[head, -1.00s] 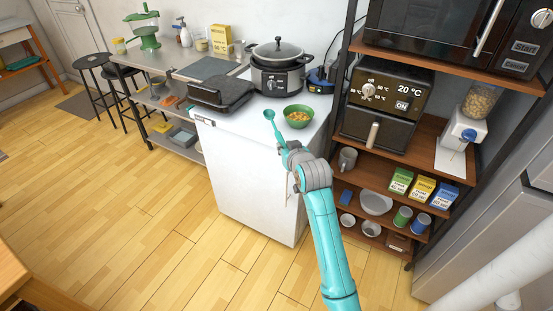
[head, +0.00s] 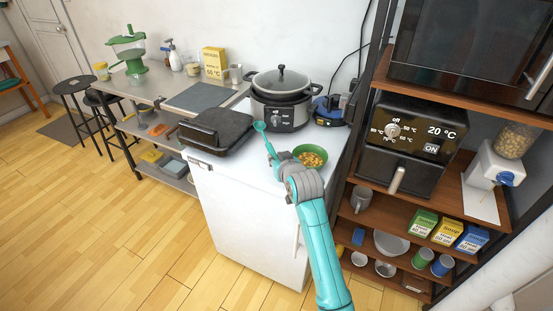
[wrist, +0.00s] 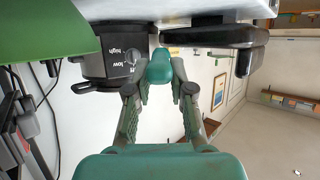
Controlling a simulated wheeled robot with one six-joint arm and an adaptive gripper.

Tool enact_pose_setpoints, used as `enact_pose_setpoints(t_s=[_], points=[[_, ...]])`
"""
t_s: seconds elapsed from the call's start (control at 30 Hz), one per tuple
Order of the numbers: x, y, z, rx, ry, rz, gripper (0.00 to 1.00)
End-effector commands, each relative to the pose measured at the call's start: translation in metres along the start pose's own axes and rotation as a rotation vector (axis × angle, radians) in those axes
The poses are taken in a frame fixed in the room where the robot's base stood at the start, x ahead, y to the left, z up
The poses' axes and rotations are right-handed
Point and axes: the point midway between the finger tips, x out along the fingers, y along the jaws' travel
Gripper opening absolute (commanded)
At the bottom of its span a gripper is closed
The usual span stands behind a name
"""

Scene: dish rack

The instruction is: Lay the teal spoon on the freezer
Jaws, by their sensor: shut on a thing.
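The teal spoon (head: 263,138) is held over the white freezer (head: 236,185), its round bowl end pointing away from me. I cannot tell whether the spoon touches the top. My gripper (head: 281,160) is at the freezer's front edge, left of the green bowl. The wrist view shows the spoon (wrist: 160,68) end-on between the two fingers of my gripper (wrist: 157,88), which are shut on it.
On the freezer stand a green bowl (head: 319,152) with food, a slow cooker (head: 282,110) behind, and a black closed grill (head: 216,132) at left. A shelf with an air fryer (head: 408,140) stands at right. The freezer top's front left is clear.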

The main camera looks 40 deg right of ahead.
Motion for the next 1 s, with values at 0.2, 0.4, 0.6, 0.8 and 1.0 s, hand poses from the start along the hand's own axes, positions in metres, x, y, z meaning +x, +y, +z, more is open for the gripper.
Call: enact_pose_setpoints(t_s=[0.2, 0.4, 0.6, 0.8, 1.0], points=[[0.001, 0.000, 0.004, 0.000, 0.000, 0.000, 0.00], [0.007, 0.000, 0.020, 0.000, -0.002, 0.000, 0.00], [0.013, 0.000, 0.035, 0.000, 0.000, 0.000, 0.00], [0.019, 0.000, 0.049, 0.000, 0.000, 0.000, 0.00], [0.023, 0.000, 0.058, 0.000, 0.001, 0.000, 0.00]])
